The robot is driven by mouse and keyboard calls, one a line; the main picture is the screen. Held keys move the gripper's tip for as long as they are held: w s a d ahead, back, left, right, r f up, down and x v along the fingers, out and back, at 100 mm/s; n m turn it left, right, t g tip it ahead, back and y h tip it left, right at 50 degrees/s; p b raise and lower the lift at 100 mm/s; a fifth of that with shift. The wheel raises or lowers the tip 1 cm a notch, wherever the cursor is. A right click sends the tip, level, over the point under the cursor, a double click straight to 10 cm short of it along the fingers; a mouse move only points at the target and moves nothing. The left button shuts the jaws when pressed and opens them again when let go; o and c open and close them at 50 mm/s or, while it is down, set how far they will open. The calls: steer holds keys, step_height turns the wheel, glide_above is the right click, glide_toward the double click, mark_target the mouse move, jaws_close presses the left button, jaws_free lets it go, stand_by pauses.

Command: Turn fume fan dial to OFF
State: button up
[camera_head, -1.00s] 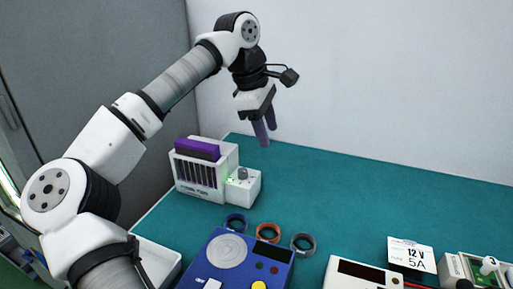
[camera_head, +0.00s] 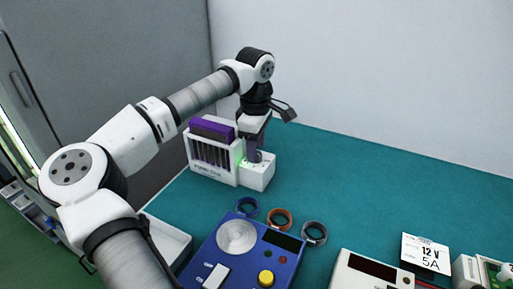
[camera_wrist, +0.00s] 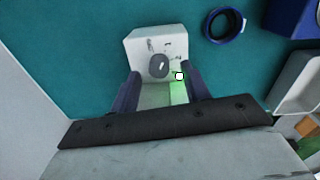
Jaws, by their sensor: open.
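The fume fan (camera_head: 208,161) is a white box with dark slots and a purple top, standing at the back left of the teal bench. Its lower side block (camera_head: 261,176) carries the dial. In the wrist view the dial (camera_wrist: 158,66) is a dark grey round knob with a light pointer mark, on the white block's top face. A green glow shows beside it. My gripper (camera_wrist: 158,82) is open, with one purple finger on each side of the dial and space between fingers and knob. In the head view the fingers (camera_head: 257,148) hide most of the dial.
Blue, orange and grey rings (camera_head: 280,219) lie in front of the fan. A blue device (camera_head: 240,250) with a yellow knob is nearer. A white card reading 12 V 5A (camera_head: 426,254) stands at right. The bench behind is clear.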

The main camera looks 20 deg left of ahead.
steer(key=shift+f, duration=0.85)
steer(key=shift+c, duration=0.3)
steer(key=c, duration=0.9)
steer(key=shift+w, duration=0.1)
steer(key=shift+n, duration=0.3)
steer(key=n+b, duration=0.2)
steer(key=n, duration=0.2)
steer(key=shift+f, duration=0.1)
steer(key=n+b, duration=0.1)
steer(key=n, duration=0.4)
steer(key=shift+b, duration=0.35)
steer(key=shift+n, duration=0.3)
